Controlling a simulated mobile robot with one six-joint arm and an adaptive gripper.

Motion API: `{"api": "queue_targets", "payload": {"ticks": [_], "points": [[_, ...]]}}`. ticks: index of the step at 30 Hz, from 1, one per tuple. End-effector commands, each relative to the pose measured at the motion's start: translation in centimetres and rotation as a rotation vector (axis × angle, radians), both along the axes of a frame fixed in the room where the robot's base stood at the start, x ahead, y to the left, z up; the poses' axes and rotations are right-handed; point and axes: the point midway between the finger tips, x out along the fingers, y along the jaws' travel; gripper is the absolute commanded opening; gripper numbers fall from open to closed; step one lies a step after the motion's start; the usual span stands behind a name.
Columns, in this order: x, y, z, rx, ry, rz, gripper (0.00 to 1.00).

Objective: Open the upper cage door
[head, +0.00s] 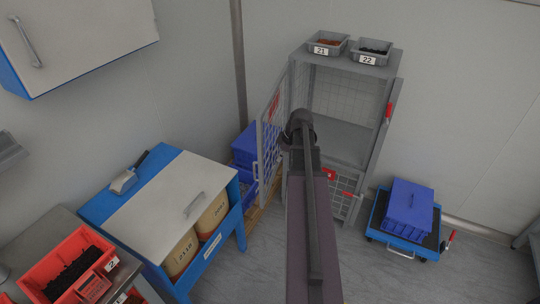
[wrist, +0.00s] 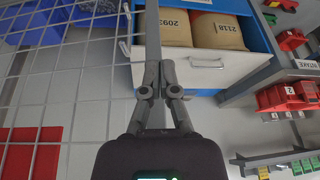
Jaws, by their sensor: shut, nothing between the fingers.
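The upper cage door (head: 268,145), a grey mesh panel with a red plate, stands swung out to the left of the cage (head: 383,110). The upper compartment is open at the front. In the wrist view the door's mesh (wrist: 85,100) fills the left side, and its grey edge bar (wrist: 152,25) runs up beyond the fingers. My gripper (wrist: 160,68) is shut and empty, close to that bar; whether it touches is unclear. In the head view my arm hides the gripper. The lower mesh door (head: 340,205) looks closed, with a red latch (head: 328,174).
Grey bins 21 (head: 327,43) and 22 (head: 371,51) stand on the cage top. A blue bench (head: 165,165) with numbered sacks is at left. Blue crates (head: 244,148) lie behind the door. A blue cart (head: 404,240) with a crate is at right. Floor between is clear.

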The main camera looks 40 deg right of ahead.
Motion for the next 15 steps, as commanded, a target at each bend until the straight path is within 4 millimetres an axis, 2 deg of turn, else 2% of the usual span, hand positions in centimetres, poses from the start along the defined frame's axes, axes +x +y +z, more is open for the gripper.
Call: {"api": "queue_targets", "payload": {"ticks": [1,6,15], "points": [[-0.3,-1.1,1.3,-0.002,-0.011,0.004,0.0],[-1.0,-2.8,2.2,-0.01,-0.035,0.026,0.0],[-1.2,-3.1,2.2,-0.012,-0.04,0.032,0.0]]}}
